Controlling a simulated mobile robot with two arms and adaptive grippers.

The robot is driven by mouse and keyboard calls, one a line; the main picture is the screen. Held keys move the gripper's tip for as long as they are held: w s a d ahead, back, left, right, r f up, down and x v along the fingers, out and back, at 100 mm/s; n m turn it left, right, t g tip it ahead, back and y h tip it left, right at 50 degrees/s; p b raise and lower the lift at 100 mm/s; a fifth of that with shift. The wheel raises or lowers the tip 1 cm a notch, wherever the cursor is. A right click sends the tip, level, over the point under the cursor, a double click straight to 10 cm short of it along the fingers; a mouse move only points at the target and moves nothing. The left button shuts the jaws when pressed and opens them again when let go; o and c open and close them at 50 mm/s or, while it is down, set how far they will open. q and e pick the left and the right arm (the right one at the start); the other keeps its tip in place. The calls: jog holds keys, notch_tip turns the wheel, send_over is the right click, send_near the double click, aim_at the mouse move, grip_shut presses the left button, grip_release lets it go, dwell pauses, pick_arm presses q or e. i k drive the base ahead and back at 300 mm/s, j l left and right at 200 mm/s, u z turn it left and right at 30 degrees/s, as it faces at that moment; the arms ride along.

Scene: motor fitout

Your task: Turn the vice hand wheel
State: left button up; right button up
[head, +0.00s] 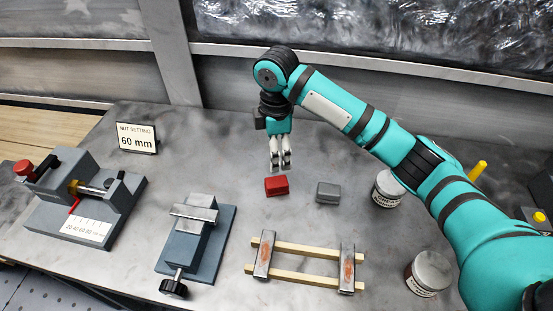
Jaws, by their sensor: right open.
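A small grey vice (197,240) stands on a blue-grey base plate left of the table's middle, with pale metal jaws on top. Its black hand wheel (173,288) sits at the near end, close to the front edge of the table. My right gripper (280,168) points down at the table's middle, just behind a red block (276,186). It is open, with nothing seen between its fingers. It is well away from the hand wheel, up and to the right of it. My left gripper is out of view.
A screw unit (58,218) with a red knob, brass nut and scale stands left. A sign (137,138) reads "NUT SETTING 60 mm". A grey block (328,192), wooden rails with metal bars (300,250), and two jars (388,190) (428,273) lie to the right.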

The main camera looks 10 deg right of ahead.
aim_at(174, 289)
jog(key=u, duration=0.9)
